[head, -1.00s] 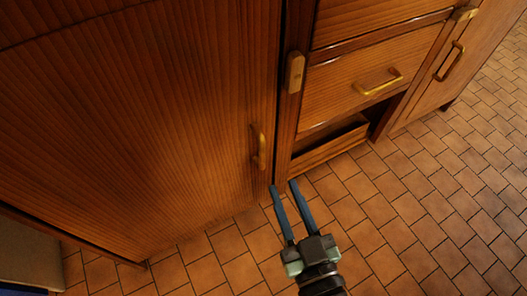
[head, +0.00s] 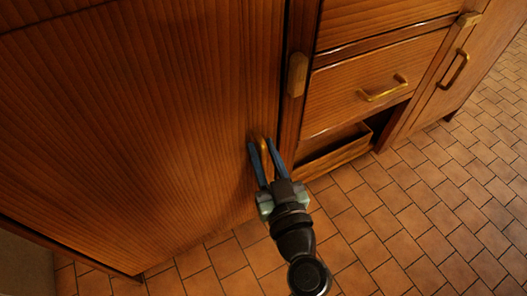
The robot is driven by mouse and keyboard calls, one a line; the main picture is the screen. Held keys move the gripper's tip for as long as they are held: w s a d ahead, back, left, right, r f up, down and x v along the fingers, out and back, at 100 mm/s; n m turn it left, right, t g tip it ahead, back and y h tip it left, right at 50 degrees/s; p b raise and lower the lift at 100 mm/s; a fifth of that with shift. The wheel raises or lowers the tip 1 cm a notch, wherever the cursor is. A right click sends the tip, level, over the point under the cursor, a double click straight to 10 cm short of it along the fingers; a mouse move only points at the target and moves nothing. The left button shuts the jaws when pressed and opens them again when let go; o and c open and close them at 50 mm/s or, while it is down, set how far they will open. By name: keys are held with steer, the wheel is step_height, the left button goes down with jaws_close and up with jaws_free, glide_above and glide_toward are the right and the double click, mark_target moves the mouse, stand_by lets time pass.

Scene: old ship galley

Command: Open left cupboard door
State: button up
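The left cupboard door (head: 140,140) is a large striped wooden panel that fills the left of the head view. It looks closed against its frame. Its brass handle (head: 263,147) is upright near the door's right edge. My gripper (head: 260,146) is at the handle, with its two blue fingers apart, one on each side of it. The lower part of the handle is hidden between the fingers. I cannot tell whether the fingers touch it.
A wooden latch block (head: 297,74) sits on the frame right of the door. A drawer with a brass handle (head: 383,90) and an open recess (head: 345,147) lie further right, then another door (head: 452,75). The tiled floor (head: 400,230) is clear.

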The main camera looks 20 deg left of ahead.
jaws_close()
stand_by(1.5)
